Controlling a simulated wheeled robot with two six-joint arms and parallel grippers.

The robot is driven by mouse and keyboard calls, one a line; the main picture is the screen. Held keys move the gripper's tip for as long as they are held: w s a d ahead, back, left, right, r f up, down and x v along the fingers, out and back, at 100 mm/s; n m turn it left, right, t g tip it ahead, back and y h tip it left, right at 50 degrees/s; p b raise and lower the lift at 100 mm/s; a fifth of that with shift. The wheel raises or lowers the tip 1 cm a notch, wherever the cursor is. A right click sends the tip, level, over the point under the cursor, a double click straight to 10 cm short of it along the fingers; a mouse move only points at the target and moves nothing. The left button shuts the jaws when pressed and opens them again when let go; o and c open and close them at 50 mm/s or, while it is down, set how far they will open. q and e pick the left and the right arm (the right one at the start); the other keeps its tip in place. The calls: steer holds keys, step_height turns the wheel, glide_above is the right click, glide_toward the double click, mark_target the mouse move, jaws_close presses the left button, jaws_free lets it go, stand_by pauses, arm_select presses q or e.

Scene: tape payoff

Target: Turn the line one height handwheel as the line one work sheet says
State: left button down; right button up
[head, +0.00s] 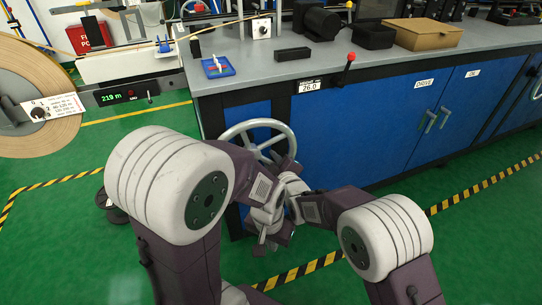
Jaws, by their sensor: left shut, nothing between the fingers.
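A grey spoked handwheel (257,123) stands upright at the front of the left blue bench panel. Its lower right part is hidden behind my arms. A label above it reads 26.0 (309,87); I cannot read the small print on it. My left gripper (270,238) is shut and empty, just below the wheel. My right gripper (283,163) is close to the wheel's lower right side, above the left one. I cannot tell whether its fingers are open or touch the wheel. I cannot make out a line one work sheet.
A large tape roll (50,138) with a white printed card (56,107) and a 219 m display (116,96) is at left. A red-knobbed lever (350,58) sticks up at the bench edge. Blue cupboards (400,125) fill the right.

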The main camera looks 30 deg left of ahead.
steer(key=shift+s+r, duration=0.1)
steer(key=shift+c, duration=0.2)
steer(key=shift+d, duration=0.1)
jaws_close()
stand_by(0.9)
